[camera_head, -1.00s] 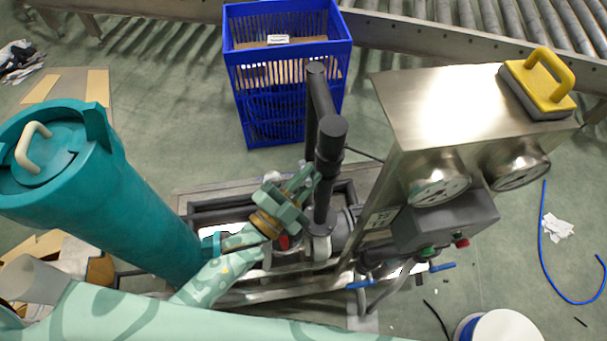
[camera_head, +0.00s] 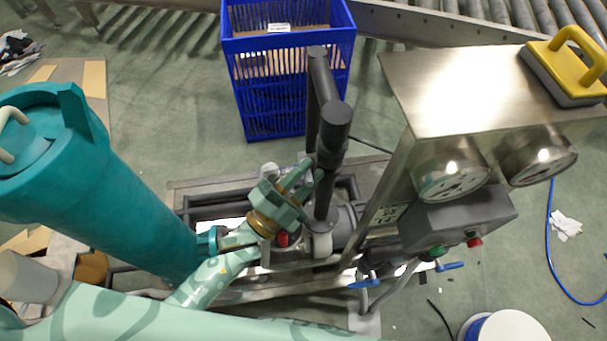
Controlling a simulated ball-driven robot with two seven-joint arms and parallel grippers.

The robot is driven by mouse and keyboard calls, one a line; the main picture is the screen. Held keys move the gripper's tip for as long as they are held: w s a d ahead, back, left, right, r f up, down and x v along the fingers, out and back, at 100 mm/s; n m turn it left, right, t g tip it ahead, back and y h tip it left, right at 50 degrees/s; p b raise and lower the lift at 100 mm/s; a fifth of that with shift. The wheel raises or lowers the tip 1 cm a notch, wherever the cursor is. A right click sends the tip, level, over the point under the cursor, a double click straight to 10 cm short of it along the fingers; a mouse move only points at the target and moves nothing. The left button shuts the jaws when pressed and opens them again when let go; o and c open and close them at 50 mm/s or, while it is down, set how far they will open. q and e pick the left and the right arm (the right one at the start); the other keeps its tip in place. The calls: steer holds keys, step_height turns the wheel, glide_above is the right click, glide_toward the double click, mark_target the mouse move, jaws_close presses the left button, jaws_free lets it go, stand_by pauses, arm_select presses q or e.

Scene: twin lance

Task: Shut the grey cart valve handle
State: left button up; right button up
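My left gripper (camera_head: 309,177), pale green with a brass-coloured wrist ring, is over the middle of the cart. Its two fingers lie beside the dark grey upright pipe (camera_head: 327,150), with a narrow gap between them. I see nothing clearly held. The cart (camera_head: 198,187) is a low metal frame with pipework. A red part (camera_head: 283,239) shows just below the gripper. Two blue lever handles, a left one (camera_head: 366,283) and a right one (camera_head: 450,267), sit low on the cart's right side. No grey valve handle can be clearly told apart from the grey pipework. My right gripper is out of view.
A teal cylinder (camera_head: 90,190) stands left of my gripper. A steel cabinet (camera_head: 460,90) with two gauges and a yellow-handled block (camera_head: 567,72) rises at right. A blue crate (camera_head: 270,110) stands behind, before a roller conveyor (camera_head: 430,32). A blue hose lies at far right.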

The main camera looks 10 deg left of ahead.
arm_select(q)
steer(key=shift+o, duration=0.6)
steer(key=shift+s, duration=0.1)
steer(key=shift+s+a+f, duration=0.1)
steer(key=shift+s+f, duration=0.05)
steer(key=v, duration=1.5)
steer(key=shift+s+a, duration=0.25)
steer(key=shift+s, duration=0.05)
steer(key=shift+f, duration=0.1)
